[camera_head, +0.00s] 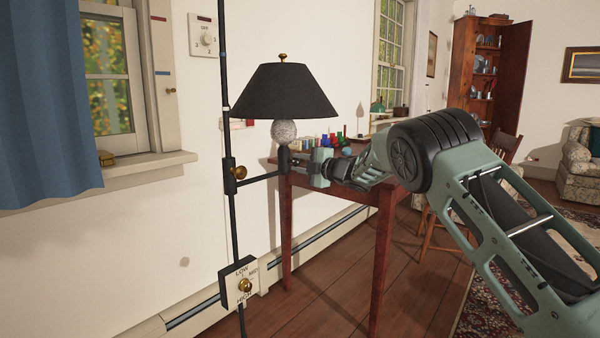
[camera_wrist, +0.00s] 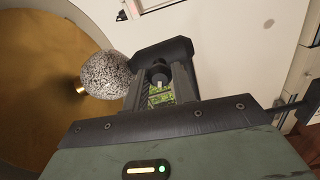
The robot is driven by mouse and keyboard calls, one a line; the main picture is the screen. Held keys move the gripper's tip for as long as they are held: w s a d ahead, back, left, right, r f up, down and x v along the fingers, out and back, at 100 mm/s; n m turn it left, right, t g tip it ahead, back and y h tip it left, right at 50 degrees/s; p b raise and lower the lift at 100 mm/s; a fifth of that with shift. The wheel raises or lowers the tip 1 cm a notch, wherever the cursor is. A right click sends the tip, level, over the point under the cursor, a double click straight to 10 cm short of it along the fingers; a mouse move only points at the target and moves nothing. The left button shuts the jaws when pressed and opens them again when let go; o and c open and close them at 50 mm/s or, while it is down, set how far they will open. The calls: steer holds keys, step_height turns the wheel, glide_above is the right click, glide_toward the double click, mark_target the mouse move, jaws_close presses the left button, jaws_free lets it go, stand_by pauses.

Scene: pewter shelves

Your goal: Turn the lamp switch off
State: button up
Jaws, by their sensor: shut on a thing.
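A lamp with a black shade (camera_head: 284,95) and a speckled grey ball (camera_head: 284,132) is held by a side arm on a tall black pole (camera_head: 231,130). My gripper (camera_head: 298,166) reaches in from the right, just below the ball. It is shut on a dark part of the lamp (camera_head: 283,161), largely hidden by the fingers. In the wrist view, my gripper (camera_wrist: 160,85) points up beside the ball (camera_wrist: 106,75), with the shade's gold inside (camera_wrist: 40,70) at left. A dial plate marked LOW, MED and HIGH (camera_head: 237,291) sits low on the pole.
A brass knob (camera_head: 240,172) joins the side arm to the pole. A reddish wooden table (camera_head: 380,250) with small coloured items stands behind my arm. A numbered wall dial (camera_head: 203,38) is at upper left. A blue curtain (camera_head: 40,110) hangs at left.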

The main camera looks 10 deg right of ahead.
steer(key=shift+f+n+b, duration=0.25)
steer(key=shift+n+b, duration=0.7)
steer(key=shift+n, duration=0.25)
steer(key=shift+r+n+b, duration=0.1)
steer(key=shift+n+b, duration=0.65)
steer(key=shift+n, duration=0.25)
steer(key=o, duration=1)
steer(key=shift+r, duration=0.1)
steer(key=p+v, duration=0.2)
steer(key=v, duration=1.5)
steer(key=shift+s+d, duration=0.15)
